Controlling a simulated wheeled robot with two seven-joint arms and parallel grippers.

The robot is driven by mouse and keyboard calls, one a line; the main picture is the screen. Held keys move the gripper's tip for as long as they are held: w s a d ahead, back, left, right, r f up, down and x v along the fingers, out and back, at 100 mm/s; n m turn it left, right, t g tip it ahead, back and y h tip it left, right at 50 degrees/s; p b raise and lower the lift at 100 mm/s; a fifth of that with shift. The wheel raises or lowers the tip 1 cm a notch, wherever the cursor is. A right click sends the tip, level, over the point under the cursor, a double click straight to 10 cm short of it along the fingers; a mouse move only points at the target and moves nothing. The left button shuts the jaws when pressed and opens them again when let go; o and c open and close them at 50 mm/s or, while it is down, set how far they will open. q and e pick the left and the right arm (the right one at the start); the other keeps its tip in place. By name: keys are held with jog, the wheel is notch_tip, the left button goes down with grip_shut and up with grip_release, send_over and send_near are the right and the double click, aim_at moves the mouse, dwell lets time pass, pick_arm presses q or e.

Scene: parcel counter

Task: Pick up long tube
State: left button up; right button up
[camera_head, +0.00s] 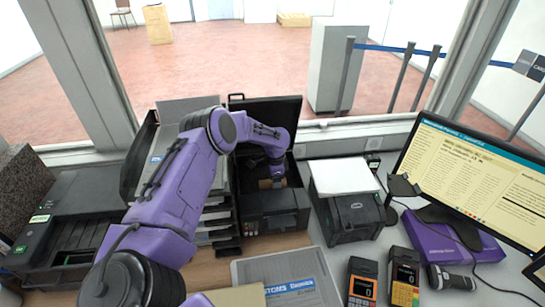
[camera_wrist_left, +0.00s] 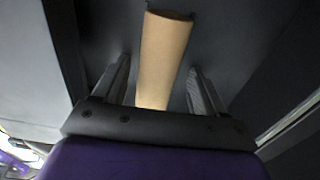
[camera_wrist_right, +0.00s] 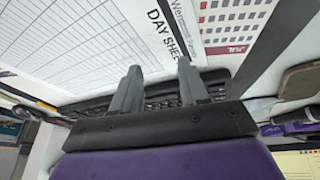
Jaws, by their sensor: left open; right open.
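The long tube (camera_wrist_left: 163,58) is a tan, cardboard-like cylinder. In the left wrist view it lies between the two spread fingers of my left gripper (camera_wrist_left: 158,66), with a gap on each side. Its near end is hidden behind the gripper body.
A stack of trays (camera_head: 216,216) stands left of the case. A black printer (camera_head: 352,214) stands to its right, then a monitor (camera_head: 470,175). Two card terminals (camera_head: 404,277) and a customs folder (camera_head: 290,281) lie in front. A printed day sheet (camera_wrist_right: 80,45) is near my right gripper.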

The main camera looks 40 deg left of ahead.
pick_arm(q)
jog(key=shift+d+r, duration=0.1)
jog(key=shift+r, duration=0.05)
jog(key=shift+d+r, duration=0.1)
jog(key=c, duration=1.1)
